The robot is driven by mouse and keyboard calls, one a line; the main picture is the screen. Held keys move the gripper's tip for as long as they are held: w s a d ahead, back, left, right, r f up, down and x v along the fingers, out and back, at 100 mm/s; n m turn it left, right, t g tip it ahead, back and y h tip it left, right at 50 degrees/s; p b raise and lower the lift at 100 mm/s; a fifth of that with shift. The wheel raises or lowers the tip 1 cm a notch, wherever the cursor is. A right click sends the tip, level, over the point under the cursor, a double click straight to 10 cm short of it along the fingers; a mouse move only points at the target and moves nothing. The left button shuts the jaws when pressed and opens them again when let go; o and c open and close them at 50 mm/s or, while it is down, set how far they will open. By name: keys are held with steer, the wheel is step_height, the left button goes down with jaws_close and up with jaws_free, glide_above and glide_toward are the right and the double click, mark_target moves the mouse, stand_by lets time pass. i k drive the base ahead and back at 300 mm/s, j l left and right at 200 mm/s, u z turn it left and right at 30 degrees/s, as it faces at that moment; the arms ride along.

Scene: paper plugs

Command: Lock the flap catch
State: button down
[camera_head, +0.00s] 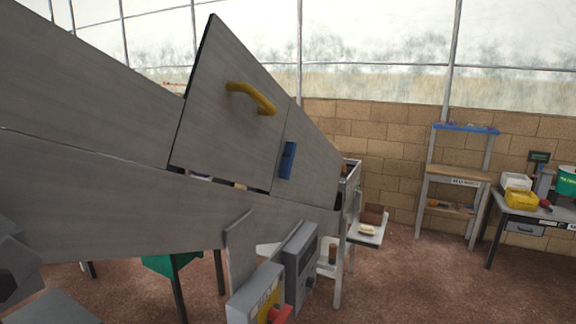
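The flap (225,125) is a grey panel on the side of a large grey machine, left of centre. It carries a bent yellow handle (251,97). Its left edge stands apart from the neighbouring panel, and a gap shows under its lower edge. A blue catch (287,160) sits close to the seam at the flap's lower right, its long side nearly upright. I cannot tell whether the catch overlaps the flap.
A grey control box (255,296) with a yellow face and red knob (281,314) stands below the machine, beside a darker grey box (300,262). A shelf (458,174) and table (530,212) stand right.

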mark_target(290, 149)
steer(key=i+l+u, duration=0.1)
steer(key=u, duration=0.5)
steer(key=i+l+u, duration=0.3)
steer(key=l, duration=0.35)
steer(key=l+u, duration=0.25)
steer(key=l, duration=0.35)
steer(key=l+u, duration=0.3)
steer(key=l, duration=0.4)
steer(key=i+l, duration=0.1)
steer(key=l, duration=1.2)
steer(key=l+u, duration=0.1)
steer(key=l, duration=1.2)
steer(key=i, duration=0.05)
